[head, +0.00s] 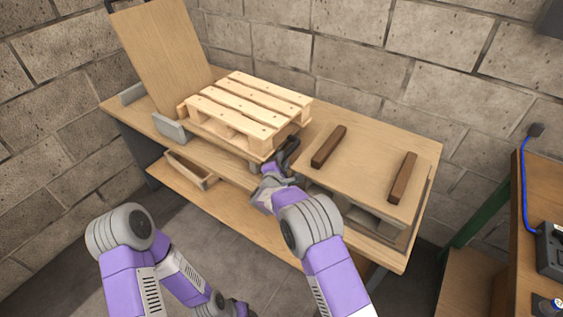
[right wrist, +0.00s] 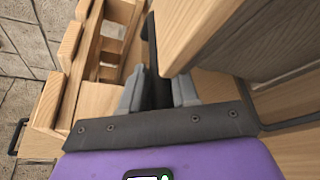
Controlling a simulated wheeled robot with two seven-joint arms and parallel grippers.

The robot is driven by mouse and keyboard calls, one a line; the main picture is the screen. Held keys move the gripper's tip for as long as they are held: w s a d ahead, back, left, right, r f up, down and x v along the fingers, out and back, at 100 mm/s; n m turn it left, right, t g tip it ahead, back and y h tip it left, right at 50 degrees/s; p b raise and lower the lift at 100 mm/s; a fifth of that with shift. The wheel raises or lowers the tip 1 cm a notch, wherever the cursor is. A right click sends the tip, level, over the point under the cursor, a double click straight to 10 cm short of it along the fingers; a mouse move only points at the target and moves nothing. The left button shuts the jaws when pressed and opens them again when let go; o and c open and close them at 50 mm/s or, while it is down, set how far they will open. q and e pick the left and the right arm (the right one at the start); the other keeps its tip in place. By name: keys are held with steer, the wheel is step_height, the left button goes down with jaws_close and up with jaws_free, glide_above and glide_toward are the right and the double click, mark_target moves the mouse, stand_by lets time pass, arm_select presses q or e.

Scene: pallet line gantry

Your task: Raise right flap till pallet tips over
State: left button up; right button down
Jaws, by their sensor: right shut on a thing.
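The wooden pallet (head: 250,100) lies slatted side up in the middle of the bench, not tipped over. The right flap (head: 365,160) is the wooden panel to its right and looks about level; a slight lift is hard to judge. My right gripper (head: 283,165) is at the flap's near left corner, shut on a dark handle (head: 291,150). In the right wrist view, its grey fingers (right wrist: 157,95) close around the dark bar beside a thick wooden edge. My left gripper (head: 240,308) is low at the bottom edge, mostly hidden, its jaws unclear.
A left flap (head: 160,50) stands steeply raised at the bench's left. Two brown blocks (head: 328,146) (head: 402,178) lie on the right flap. A grey bracket (head: 170,128) stands left of the pallet. A block wall closes the back; another table (head: 540,200) stands at right.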

steer(key=w+a+r+n+p, duration=0.1)
steer(key=a+r+p, duration=0.1)
steer(key=r+p, duration=0.5)
steer(key=w+a+r+n+g+p, duration=0.1)
steer(key=w+a+r+p, duration=0.1)
steer(key=r+p, duration=0.6)
steer(key=w+a+r+n+p, duration=0.1)
steer(key=a+r+p, duration=0.2)
steer(key=r+p, duration=0.5)
steer(key=shift+w+r+g+h, duration=0.3)
steer(key=shift+w+r+h, duration=0.1)
steer(key=shift+r, duration=1.95)
steer(key=shift+p, duration=0.3)
steer(key=shift+a, duration=0.1)
steer(key=c, duration=1.2)
jaws_free()
steer(key=shift+f, duration=0.1)
steer(key=shift+w, duration=0.1)
